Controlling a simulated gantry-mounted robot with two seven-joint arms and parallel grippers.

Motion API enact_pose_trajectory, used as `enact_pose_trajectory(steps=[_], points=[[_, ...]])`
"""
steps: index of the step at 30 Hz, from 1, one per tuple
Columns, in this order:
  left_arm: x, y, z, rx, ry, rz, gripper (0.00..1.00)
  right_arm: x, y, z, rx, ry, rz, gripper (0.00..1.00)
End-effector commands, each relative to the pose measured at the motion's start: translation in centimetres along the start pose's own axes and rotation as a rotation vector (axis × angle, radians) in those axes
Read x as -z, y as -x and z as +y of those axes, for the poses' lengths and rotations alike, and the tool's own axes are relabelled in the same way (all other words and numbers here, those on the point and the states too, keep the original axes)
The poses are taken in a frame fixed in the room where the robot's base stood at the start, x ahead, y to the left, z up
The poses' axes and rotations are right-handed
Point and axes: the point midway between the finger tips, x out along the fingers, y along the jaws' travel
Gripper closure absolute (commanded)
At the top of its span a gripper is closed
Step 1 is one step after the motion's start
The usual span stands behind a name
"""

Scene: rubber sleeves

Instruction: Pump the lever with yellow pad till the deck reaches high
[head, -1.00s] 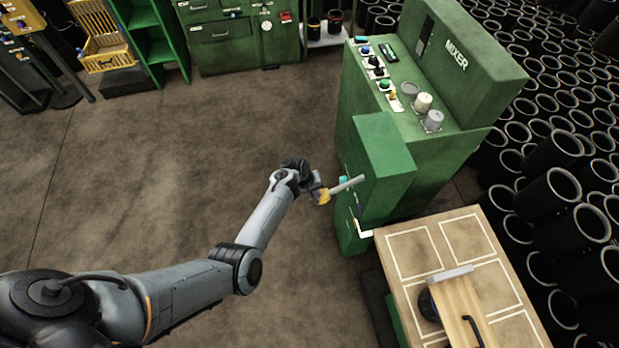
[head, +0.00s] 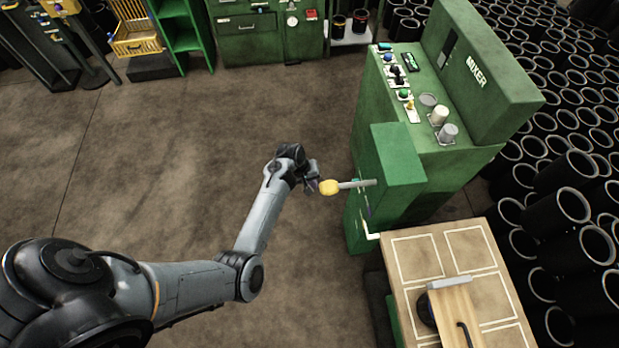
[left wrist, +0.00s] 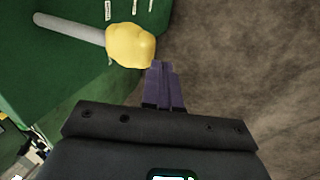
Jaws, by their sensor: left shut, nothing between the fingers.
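The lever is a grey bar (head: 357,183) with a rounded yellow pad (head: 329,187) at its left end. It sticks out of the left side of the green mixer machine (head: 397,152). My left gripper (head: 313,186) is right beside the pad, on its left in the head view. In the left wrist view the purple fingers (left wrist: 164,85) are shut with nothing between them. Their tips are close to the yellow pad (left wrist: 130,46); I cannot tell whether they touch it. The grey bar (left wrist: 70,28) runs up to the left there. The deck I cannot pick out with certainty. My right gripper is not in view.
A table (head: 405,258) with white outlined squares stands in front of the mixer, with a wooden board (head: 455,312) on it. Many black sleeves (head: 560,200) fill the right side. The floor (head: 180,160) left of the mixer is open.

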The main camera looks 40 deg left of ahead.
Motion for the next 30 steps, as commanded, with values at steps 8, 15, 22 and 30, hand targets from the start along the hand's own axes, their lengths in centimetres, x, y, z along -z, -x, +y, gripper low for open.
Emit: enact_pose_trajectory(steps=[8, 15, 22, 30], points=[[0.0, 1.8, -0.2, -0.001, -0.002, 0.000, 1.00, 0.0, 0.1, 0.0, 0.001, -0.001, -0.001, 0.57], [0.0, 1.9, -0.2, -0.001, -0.002, 0.001, 1.00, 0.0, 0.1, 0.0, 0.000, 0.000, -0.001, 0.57], [0.0, 1.9, -0.2, -0.002, -0.002, 0.001, 1.00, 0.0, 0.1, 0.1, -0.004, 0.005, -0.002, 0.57], [0.0, 1.9, -0.2, -0.002, -0.002, 0.001, 1.00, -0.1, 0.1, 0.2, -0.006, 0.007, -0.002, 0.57]])
